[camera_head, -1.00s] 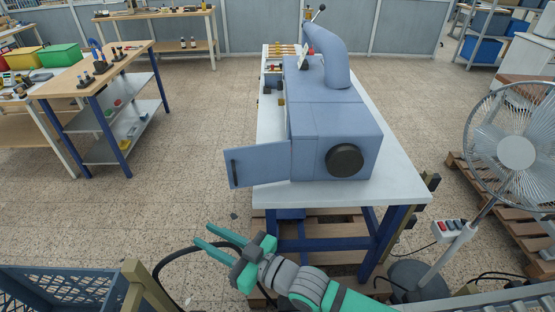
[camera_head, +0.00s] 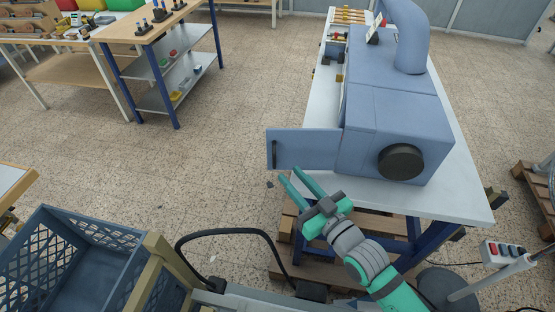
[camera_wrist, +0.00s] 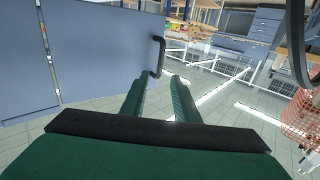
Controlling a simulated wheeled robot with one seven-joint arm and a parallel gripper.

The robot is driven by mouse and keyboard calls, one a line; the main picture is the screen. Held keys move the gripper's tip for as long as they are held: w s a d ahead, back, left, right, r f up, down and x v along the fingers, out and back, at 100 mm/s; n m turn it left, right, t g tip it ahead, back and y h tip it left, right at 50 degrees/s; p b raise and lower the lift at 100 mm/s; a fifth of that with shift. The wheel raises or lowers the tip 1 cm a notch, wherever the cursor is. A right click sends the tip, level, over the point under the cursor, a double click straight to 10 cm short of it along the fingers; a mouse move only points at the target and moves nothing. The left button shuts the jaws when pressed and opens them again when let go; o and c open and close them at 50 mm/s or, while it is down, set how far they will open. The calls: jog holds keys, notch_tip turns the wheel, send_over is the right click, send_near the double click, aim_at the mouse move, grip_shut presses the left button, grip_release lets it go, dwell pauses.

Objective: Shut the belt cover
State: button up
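The belt cover (camera_head: 308,149) is a blue-grey panel hinged on the left of the stamping machine (camera_head: 395,120). It stands swung open to the left, with a dark upright handle (camera_head: 275,153) near its free edge. In the wrist view the cover (camera_wrist: 95,50) fills the left, and its black handle (camera_wrist: 158,56) shows just beyond the fingertips. My gripper (camera_head: 296,178) is open and empty, its two green fingers apart. It is in front of and below the cover, pointing toward it; I see no clear contact with the handle.
The machine stands on a white-topped table (camera_head: 455,200) with blue legs. A blue crate (camera_head: 90,240) is at the lower left. A black cable (camera_head: 235,232) loops beside my arm. A switch box (camera_head: 503,250) stands at right. Open floor lies left of the cover.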

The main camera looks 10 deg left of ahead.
aim_at(275, 158)
jog(key=shift+x, duration=3.8)
jog(key=shift+c, duration=0.4)
jog(key=shift+w+d, duration=0.1)
grip_shut()
